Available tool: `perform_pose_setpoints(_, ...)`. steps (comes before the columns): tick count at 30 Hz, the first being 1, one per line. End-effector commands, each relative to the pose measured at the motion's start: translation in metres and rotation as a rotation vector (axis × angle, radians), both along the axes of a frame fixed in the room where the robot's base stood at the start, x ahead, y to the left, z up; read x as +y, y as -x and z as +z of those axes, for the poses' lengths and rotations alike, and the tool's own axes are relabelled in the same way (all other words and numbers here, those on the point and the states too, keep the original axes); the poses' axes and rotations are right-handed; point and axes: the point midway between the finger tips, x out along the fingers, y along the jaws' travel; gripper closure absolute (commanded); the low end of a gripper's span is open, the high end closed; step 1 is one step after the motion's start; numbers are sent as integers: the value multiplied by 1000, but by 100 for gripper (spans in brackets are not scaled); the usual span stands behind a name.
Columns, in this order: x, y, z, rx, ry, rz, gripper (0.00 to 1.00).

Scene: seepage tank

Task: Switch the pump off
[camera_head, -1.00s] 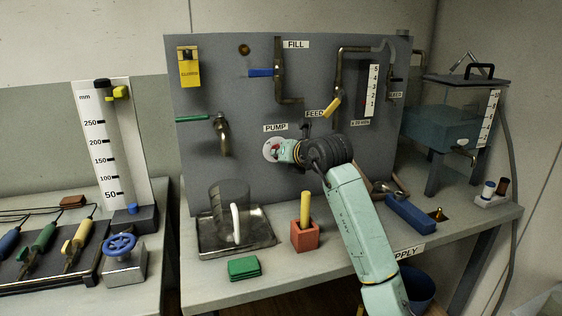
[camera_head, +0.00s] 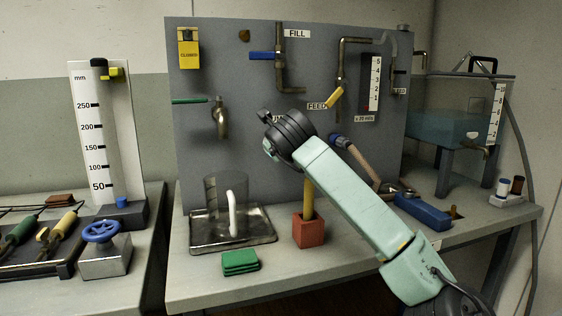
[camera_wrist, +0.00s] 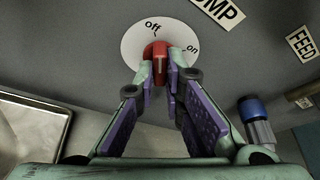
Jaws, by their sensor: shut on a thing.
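The pump switch is a red knob (camera_wrist: 158,62) on a white round dial (camera_wrist: 132,45) marked "off" and "on", seen in the wrist view. My gripper (camera_wrist: 160,80) is shut on the red knob, with one fingertip on each side. The upper end of the knob lies just below the word "off", and "on" is to its right. Part of the "PUMP" label (camera_wrist: 218,10) shows above right. In the head view my wrist hides the knob and dial.
The grey panel (camera_head: 200,150) carries a yellow feed lever (camera_head: 335,97), a blue fill lever (camera_head: 262,56) and a green-handled tap (camera_head: 219,117). Below stand a clear cylinder in a metal tray (camera_head: 205,242), a red block (camera_head: 308,232) and green pads (camera_head: 240,262).

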Motion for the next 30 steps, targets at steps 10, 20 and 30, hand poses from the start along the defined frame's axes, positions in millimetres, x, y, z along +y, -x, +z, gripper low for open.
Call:
perform_pose_setpoints(10,1,0,-2,-52,162,0,100)
perform_pose_setpoints(20,1,0,-1,-63,202,1,100)
perform_pose_setpoints(30,1,0,0,-65,203,1,87)
